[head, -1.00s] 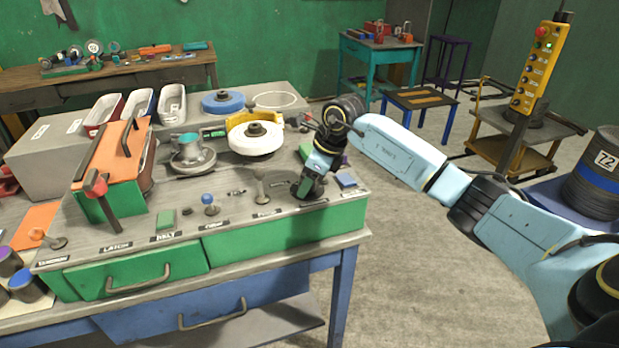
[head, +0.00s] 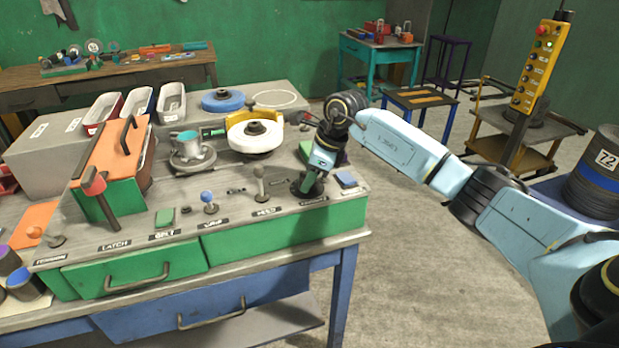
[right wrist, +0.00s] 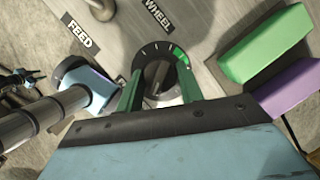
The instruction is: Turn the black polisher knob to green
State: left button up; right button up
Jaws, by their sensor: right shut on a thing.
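The black polisher knob (right wrist: 157,76) sits on a round dial plate near the front right of the machine top. Tick marks run around the dial, with a green band (right wrist: 181,56) at its upper right in the right wrist view. My right gripper (head: 307,187) reaches down onto the knob in the head view and hides most of it. In the right wrist view, its two green fingers (right wrist: 159,88) are shut on the knob from either side. I cannot tell clearly where the knob's pointer stands. My left gripper is not in view.
Left of the knob stand the feed lever (head: 260,184) and a blue-topped lever (head: 209,202). A white wheel (head: 254,137) stands behind. Open floor lies right of the bench.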

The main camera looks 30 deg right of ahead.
jog(key=n+g+y+b, duration=0.1)
jog(key=n+b, duration=0.1)
jog(key=n, duration=0.2)
jog(key=shift+w+d, duration=0.1)
jog(key=shift+w, duration=0.05)
jog(key=n, duration=0.2)
jog(key=n+g+b, duration=0.1)
jog(key=n, duration=0.1)
jog(key=shift+w+g+y, duration=0.1)
jog(key=shift+g+y, duration=0.2)
jog(key=shift+n+g+b, duration=0.4)
jog(key=shift+n+b, duration=0.1)
jog(key=shift+n, duration=0.3)
jog(key=shift+w+n+g+b, duration=0.1)
jog(key=shift+n+g+b, duration=0.2)
jog(key=shift+n, duration=0.5)
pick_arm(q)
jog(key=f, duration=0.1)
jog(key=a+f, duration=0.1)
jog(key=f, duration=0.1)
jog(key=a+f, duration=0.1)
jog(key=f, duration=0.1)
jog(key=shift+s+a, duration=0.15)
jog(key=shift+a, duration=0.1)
pick_arm(e)
jog(key=shift+n, duration=0.5)
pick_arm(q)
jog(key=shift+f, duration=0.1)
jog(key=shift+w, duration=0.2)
